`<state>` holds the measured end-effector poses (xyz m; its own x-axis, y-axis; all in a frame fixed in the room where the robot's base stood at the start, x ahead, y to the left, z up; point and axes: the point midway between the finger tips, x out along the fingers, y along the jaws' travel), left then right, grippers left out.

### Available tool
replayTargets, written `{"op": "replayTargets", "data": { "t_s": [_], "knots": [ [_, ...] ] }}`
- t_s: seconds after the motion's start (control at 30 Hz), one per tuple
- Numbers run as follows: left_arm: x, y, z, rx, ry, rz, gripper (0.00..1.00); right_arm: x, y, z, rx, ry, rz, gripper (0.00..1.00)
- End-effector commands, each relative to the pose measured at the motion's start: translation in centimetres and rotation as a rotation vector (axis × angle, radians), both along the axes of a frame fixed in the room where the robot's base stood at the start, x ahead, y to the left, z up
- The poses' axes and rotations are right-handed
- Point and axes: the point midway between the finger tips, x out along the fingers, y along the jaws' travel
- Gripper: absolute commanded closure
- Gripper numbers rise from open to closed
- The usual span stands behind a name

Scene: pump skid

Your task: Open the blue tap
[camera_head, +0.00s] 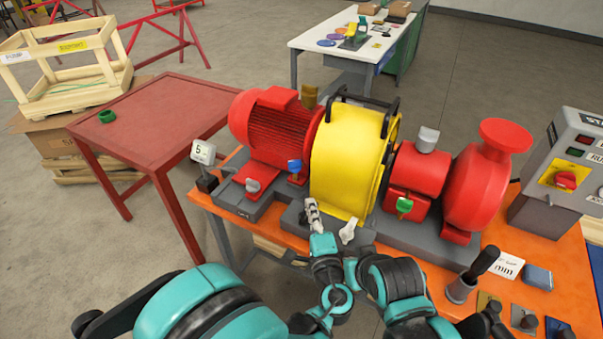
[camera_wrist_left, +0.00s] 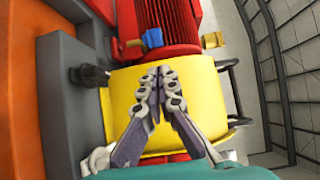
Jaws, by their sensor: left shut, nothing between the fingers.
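The blue tap (camera_head: 294,166) is a small blue handle low in front of the red motor, just left of the yellow guard. It also shows in the left wrist view (camera_wrist_left: 152,38), ahead of the fingertips. My left gripper (camera_head: 312,204) is shut and empty, in front of the yellow guard, below and right of the blue tap in the head view. In the left wrist view its fingertips (camera_wrist_left: 160,74) meet over the yellow guard, with a gap between them and the tap. My right gripper is not clearly in view.
The red motor (camera_head: 270,130), yellow guard (camera_head: 345,155) and red pump (camera_head: 485,190) stand close together. A white handle (camera_head: 347,231) is right beside my left gripper; a green tap (camera_head: 404,205) is farther right.

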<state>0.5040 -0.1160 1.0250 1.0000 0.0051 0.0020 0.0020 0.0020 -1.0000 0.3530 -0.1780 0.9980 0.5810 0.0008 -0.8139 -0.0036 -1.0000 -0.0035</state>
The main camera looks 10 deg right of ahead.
Motion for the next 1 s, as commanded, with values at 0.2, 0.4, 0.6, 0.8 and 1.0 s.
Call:
{"op": "replayTargets", "data": {
  "t_s": [0.2, 0.4, 0.6, 0.8, 1.0],
  "knots": [
    [0.0, 0.1, 0.0, -0.001, 0.001, 0.001, 1.0, 0.0, 0.0, 0.0, -0.001, 0.0, 0.002, 1.0],
    [1.1, 0.1, -0.1, -0.001, 0.002, 0.004, 1.0, 0.0, 0.0, -0.2, -0.002, 0.0, 0.003, 1.0],
    [4.8, 0.2, -0.2, -0.001, 0.002, 0.006, 1.0, 0.0, 0.0, -1.0, -0.003, -0.001, 0.003, 1.0],
    [9.2, 0.3, -0.2, -0.002, 0.002, 0.006, 1.0, 0.0, 0.0, -1.9, -0.004, -0.001, 0.003, 1.0],
    [12.4, 0.3, -0.2, -0.001, 0.003, 0.004, 1.0, 0.0, 0.0, -2.8, -0.004, -0.001, 0.003, 1.0]
  ]
}}
